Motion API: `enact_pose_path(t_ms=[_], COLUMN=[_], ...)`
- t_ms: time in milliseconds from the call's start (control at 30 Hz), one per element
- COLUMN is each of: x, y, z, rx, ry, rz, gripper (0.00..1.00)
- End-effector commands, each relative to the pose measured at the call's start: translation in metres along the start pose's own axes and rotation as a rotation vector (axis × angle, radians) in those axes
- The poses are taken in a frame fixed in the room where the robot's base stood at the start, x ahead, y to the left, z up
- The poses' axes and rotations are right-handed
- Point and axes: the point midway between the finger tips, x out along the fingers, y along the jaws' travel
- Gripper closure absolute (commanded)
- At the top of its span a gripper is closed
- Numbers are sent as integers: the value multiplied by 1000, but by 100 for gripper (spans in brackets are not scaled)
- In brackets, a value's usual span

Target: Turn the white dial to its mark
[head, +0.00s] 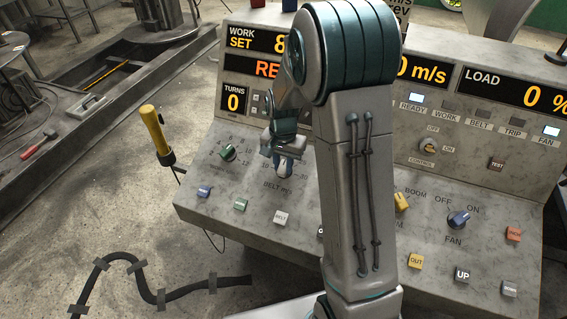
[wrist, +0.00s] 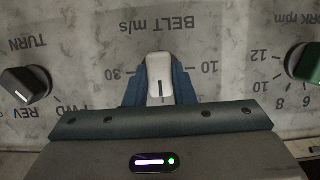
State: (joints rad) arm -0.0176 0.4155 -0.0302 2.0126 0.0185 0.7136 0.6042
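The white dial (wrist: 159,68) is on the slanted grey panel, with a dark pointer line on its face towards the bottom of the wrist view. Printed numbers 30 and 10 stand to its left and right, under the upside-down label BELT m/s. My gripper (wrist: 160,88) has its two blue fingers on either side of the dial, close against it, so it looks shut on it. In the head view my gripper (head: 284,163) is low over the panel, and the dial is mostly hidden there. The scale directly below the dial in the wrist view is covered by my gripper.
A green dial (wrist: 308,62) is right of the white dial and a black dial (wrist: 25,85) left in the wrist view. Push buttons line the panel's front, including a blue one (head: 204,191). A yellow-handled lever (head: 155,130) stands beyond the left edge.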

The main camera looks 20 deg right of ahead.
Motion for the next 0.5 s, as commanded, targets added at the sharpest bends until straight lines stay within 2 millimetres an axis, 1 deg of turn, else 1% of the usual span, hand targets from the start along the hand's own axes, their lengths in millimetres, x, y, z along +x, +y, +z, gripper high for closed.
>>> enact_pose_path(t_ms=[267, 500], x=[0, 0], y=[0, -2], z=[0, 0], rx=[-34, -161], ry=[0, 0], rz=[12, 57], gripper=[100, 100])
